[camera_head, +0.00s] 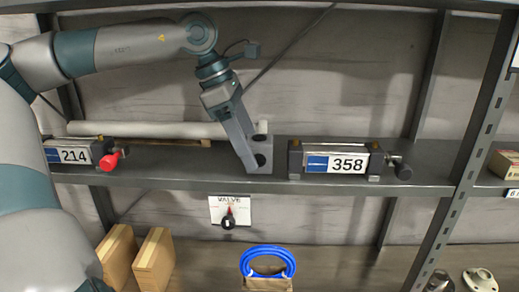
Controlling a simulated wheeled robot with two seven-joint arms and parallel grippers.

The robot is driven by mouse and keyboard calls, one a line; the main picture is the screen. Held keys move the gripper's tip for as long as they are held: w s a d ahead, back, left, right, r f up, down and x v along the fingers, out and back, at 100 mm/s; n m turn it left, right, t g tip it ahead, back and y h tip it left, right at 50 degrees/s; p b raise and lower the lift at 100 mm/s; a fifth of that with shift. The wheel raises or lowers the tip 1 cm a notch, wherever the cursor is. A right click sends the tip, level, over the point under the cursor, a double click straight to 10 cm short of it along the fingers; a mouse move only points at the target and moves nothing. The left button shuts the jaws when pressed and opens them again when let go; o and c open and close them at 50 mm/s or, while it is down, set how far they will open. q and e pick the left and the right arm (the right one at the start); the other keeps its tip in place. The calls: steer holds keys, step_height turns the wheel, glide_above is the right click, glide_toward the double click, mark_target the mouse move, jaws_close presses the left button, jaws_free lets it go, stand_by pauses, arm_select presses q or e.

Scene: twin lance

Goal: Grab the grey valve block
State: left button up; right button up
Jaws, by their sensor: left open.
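A grey block (264,144) with dark round holes stands on the middle shelf, left of the box labelled 358. I take it to be the valve block. My left gripper (246,160) comes down at a slant from the upper left. Its long grey fingers are open and overlap the block's left side in this view. I cannot tell whether they touch it or stand in front of it. Part of the block's left side is hidden by the fingers. My right gripper is out of view.
A box labelled 358 (335,160) has a dark knob. A box labelled 214 (72,152) has a red knob (110,160). A pale tube (150,129) lies behind on the shelf (200,178). Below are a VALVE sign (241,206), a blue coil (266,251) and wooden blocks (153,258).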

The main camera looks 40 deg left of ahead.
arm_select(q)
steer(key=shift+w+d+p, duration=0.3)
steer(key=shift+w+d, duration=0.25)
steer(key=shift+d, duration=0.15)
steer(key=shift+d+f+p, duration=0.15)
steer(key=shift+p, duration=0.25)
steer(key=shift+w+f, duration=0.15)
steer(key=shift+f, duration=0.3)
steer(key=shift+c, duration=0.6)
steer(key=c, duration=1.2)
steer(key=shift+r, duration=0.2)
